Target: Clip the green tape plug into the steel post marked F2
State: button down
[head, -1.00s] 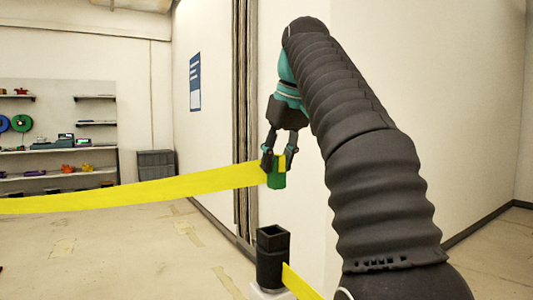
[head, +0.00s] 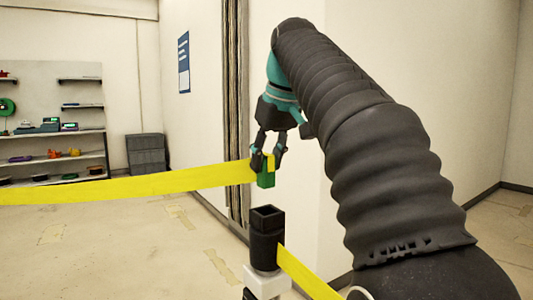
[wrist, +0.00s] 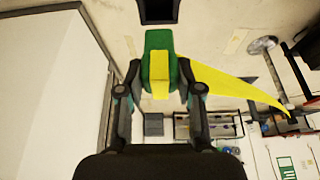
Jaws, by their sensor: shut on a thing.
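My gripper (head: 266,158) is shut on the green tape plug (head: 266,180), which hangs below the fingers with yellow tape attached. The black square-socketed head of a post (head: 266,243) stands just below the plug in the head view, with a visible gap between them. No F2 marking is readable on it. In the wrist view, the green plug (wrist: 160,44) sits between the fingers (wrist: 158,90), with a yellow band over it. The dark socket of the post (wrist: 158,10) shows at the top edge, beyond the plug's end and apart from it.
Yellow tape (head: 130,187) stretches left from the plug. Another tape (head: 308,273) leaves the post's right side. A white wall corner (head: 285,120) stands close behind the gripper. Shelves (head: 55,135) and a grey cabinet (head: 146,155) are far left. The floor between is open.

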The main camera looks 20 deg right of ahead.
aim_at(270, 181)
jog(key=shift+s+f+b, duration=0.2)
jog(key=shift+f+b, duration=1.95)
jog(key=shift+f, duration=1.05)
jog(key=shift+p, duration=0.35)
jog(key=shift+f+b, duration=0.45)
jog(key=shift+f, duration=0.1)
jog(key=c, duration=1)
grip_release()
jog(key=shift+c, duration=0.2)
jog(key=p+v, duration=0.6)
jog(key=v, duration=0.5)
